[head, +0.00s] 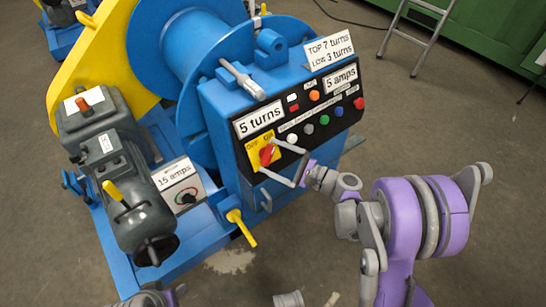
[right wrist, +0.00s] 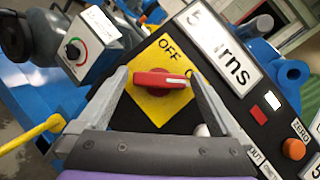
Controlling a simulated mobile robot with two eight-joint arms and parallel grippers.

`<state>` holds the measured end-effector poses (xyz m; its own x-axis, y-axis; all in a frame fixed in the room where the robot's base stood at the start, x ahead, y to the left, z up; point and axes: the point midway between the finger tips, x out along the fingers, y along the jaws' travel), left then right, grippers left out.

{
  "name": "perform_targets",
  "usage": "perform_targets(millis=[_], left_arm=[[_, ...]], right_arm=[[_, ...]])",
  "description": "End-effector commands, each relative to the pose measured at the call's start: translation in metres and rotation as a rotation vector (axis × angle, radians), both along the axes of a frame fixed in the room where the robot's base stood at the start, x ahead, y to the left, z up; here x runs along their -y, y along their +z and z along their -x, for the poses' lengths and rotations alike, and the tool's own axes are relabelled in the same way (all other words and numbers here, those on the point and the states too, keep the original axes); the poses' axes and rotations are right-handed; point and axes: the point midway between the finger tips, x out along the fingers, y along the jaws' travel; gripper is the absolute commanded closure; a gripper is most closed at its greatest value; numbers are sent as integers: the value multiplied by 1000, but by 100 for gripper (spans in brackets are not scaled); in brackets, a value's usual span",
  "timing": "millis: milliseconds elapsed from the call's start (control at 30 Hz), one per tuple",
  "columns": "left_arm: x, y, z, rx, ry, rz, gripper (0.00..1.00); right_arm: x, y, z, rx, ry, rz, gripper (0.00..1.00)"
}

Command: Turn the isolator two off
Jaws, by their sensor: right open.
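The isolator is a red rotary knob (head: 266,155) on a yellow plate (head: 254,143) marked OFF, at the left end of the black control panel. In the right wrist view the knob (right wrist: 160,80) lies level, with a white mark toward its right end. The OFF label (right wrist: 169,47) is above it; another label beside the right finger is mostly hidden. My right gripper (head: 263,157) is open, its fingers on either side of the knob with gaps showing. Whether the tips touch the plate cannot be told. No label shows the isolator's number. My left gripper is not in view.
Coloured buttons (head: 309,129) and a "5 turns" sign (head: 259,119) sit close to the knob. A ladder (head: 416,35) stands behind. The floor at lower right is mostly free.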

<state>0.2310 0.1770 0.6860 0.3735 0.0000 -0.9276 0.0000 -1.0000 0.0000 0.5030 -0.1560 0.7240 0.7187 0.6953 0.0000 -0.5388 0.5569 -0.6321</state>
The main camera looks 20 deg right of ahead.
Motion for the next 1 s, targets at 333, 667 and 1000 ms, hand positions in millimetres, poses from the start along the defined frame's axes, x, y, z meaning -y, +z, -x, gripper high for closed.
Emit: perform_targets(millis=[333, 667, 1000], left_arm=[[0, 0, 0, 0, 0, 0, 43], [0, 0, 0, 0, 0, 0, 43], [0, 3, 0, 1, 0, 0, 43]], right_arm=[[-2, 0, -2, 1, 0, 1, 7], [-2, 0, -2, 1, 0, 1, 67], [-1, 1, -2, 12, 15, 30, 74]])
